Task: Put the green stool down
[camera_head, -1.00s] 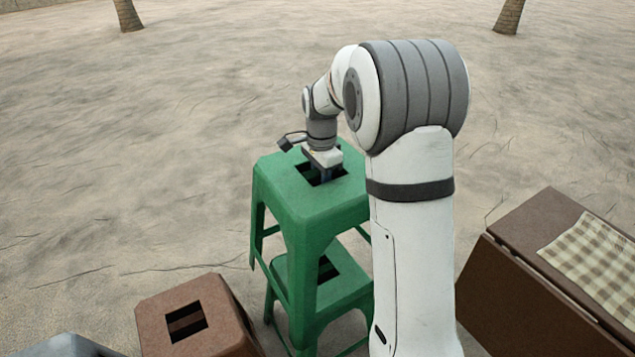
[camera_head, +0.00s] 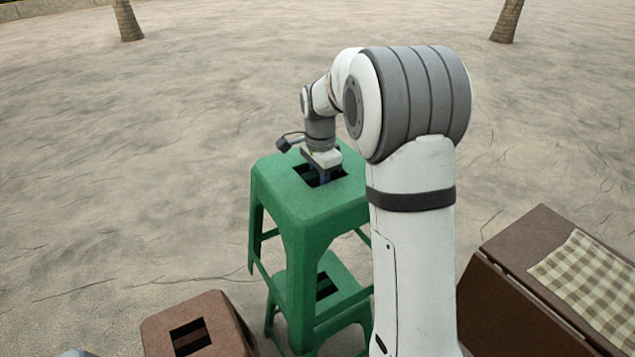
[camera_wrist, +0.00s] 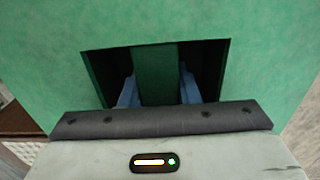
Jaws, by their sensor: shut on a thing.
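The green stool (camera_head: 300,200) is upright in the head view, with a square opening in its seat. My gripper (camera_head: 322,178) reaches down into that opening from above. In the wrist view, the blue fingers of my gripper (camera_wrist: 155,88) are on both sides of a green bar (camera_wrist: 154,72) across the opening and are shut on it. A second green stool (camera_head: 335,283) shows lower down, under and behind the legs of the first. I cannot tell whether the two touch. My arm hides the right side of both, and the feet of the held stool are not clear.
A brown stool (camera_head: 160,333) with a square opening stands at the bottom left. A brown table (camera_head: 525,233) with a checked cloth (camera_head: 590,285) is at the right. A grey thing (camera_head: 75,354) barely shows at the bottom left edge. The sandy ground beyond and left is open.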

